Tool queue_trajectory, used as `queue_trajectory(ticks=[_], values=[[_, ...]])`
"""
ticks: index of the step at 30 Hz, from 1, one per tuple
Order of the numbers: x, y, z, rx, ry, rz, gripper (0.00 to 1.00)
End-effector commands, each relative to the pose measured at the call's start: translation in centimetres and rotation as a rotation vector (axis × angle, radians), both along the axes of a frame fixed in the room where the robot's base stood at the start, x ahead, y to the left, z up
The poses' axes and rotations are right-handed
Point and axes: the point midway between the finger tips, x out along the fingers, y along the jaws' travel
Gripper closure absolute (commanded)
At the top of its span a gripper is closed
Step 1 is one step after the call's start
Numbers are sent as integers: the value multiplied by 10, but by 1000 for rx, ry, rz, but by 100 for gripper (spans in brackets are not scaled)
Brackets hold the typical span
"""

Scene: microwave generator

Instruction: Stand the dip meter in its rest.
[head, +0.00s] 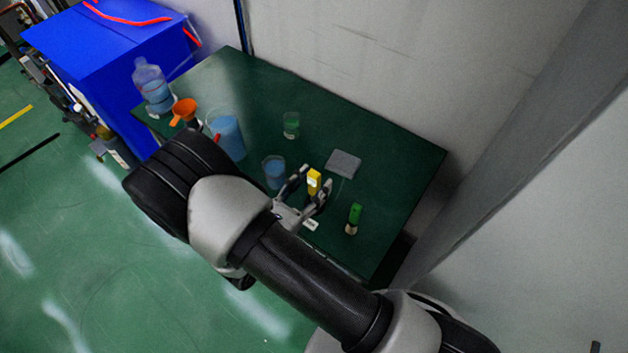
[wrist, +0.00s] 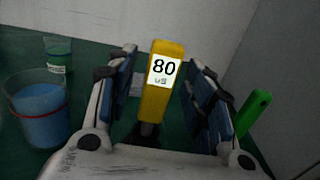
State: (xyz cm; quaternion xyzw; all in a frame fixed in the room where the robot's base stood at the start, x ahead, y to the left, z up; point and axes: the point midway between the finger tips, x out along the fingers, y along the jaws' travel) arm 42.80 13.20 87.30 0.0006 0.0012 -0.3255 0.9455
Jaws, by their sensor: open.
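The dip meter is a yellow stick (head: 314,181) with a white display, which reads 80 uS in the wrist view (wrist: 164,75). It looks upright, with a dark part (wrist: 146,135) at its lower end. I cannot tell whether that part is its tip or the rest. My gripper (head: 308,187) is open around the meter. In the wrist view its blue-padded fingers (wrist: 160,95) stand on either side, with visible gaps. No rest is clearly identifiable, and the meter's foot is partly hidden by my gripper.
A cup of blue liquid (head: 274,172) stands left of my gripper, with a larger blue beaker (head: 228,138) beyond. A green-banded glass (head: 291,125), grey pad (head: 344,163) and green-handled tool (head: 354,216) are nearby. An orange funnel (head: 184,110) and bottle (head: 152,84) stand at the green table's left end.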

Motion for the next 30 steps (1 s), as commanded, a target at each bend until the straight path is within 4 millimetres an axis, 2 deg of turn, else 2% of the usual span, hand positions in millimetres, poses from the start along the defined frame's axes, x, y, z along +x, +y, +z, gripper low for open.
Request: queue_trajectory(ticks=[9, 15, 21, 30], values=[[-52, 42, 0, 1, -1, 7, 53], [-77, 61, 0, 1, -1, 4, 53], [-87, 68, 0, 0, 0, 1, 53], [-87, 68, 0, 0, 0, 0, 53]])
